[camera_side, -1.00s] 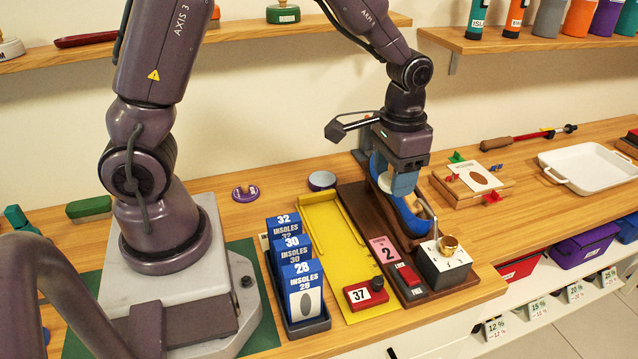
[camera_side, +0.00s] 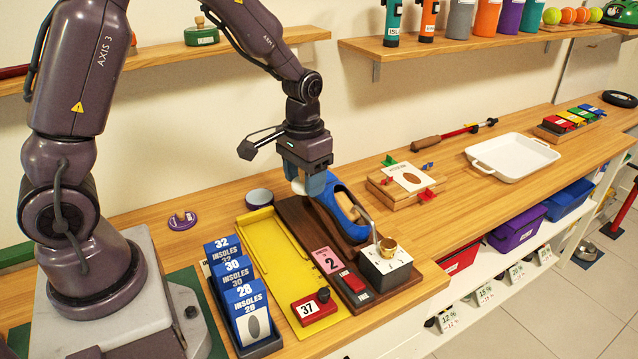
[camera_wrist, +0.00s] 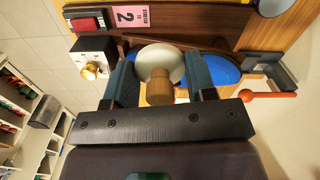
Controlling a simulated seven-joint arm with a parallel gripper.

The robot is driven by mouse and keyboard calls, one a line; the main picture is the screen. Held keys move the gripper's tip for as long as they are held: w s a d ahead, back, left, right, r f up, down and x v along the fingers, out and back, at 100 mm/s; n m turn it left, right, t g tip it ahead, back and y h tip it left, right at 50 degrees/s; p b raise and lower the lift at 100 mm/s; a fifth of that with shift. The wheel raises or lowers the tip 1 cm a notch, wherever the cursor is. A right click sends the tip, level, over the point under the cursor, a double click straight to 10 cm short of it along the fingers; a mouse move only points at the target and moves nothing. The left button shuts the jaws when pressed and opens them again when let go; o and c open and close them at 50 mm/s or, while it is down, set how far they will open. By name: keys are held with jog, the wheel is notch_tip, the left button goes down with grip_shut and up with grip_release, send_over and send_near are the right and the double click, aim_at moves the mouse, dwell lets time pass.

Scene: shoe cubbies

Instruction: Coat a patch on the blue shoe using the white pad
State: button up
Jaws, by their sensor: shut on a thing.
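The blue shoe (camera_side: 341,214) sits on a dark brown board, held at its front end by a metal part. Its blue side also shows in the wrist view (camera_wrist: 222,70). My gripper (camera_side: 308,184) is over the shoe's far left end in the side view. In the wrist view its two fingers are shut on the wooden handle (camera_wrist: 160,90) of the round white pad (camera_wrist: 158,58). The pad faces away from the wrist and hides part of the shoe. I cannot tell whether the pad touches the shoe.
A control box with a brass knob (camera_side: 388,246) stands at the shoe's near end. A pink "2" card (camera_side: 327,260) and red block lie beside it. A yellow tray (camera_side: 262,235) and blue insole boxes (camera_side: 237,280) are left.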

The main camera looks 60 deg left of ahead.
aim_at(259, 197)
jog(key=s+a+f+n, duration=0.1)
jog(key=a+f+n, duration=0.1)
jog(key=a, duration=0.4)
jog(key=s+a+f+n, duration=0.1)
jog(key=a+f+n, duration=0.1)
jog(key=a, duration=0.5)
jog(key=a+f+n, duration=0.2)
jog(key=a+f, duration=0.2)
jog(key=a, duration=0.3)
jog(key=shift+s+a+n, duration=0.25)
jog(key=shift+s+n, duration=0.15)
jog(key=shift+w+a+r, duration=0.1)
jog(key=shift+w, duration=0.15)
jog(key=shift+w+f, duration=0.1)
jog(key=shift+f, duration=2.8)
jog(key=shift+f, duration=0.6)
jog(key=shift+r, duration=3.55)
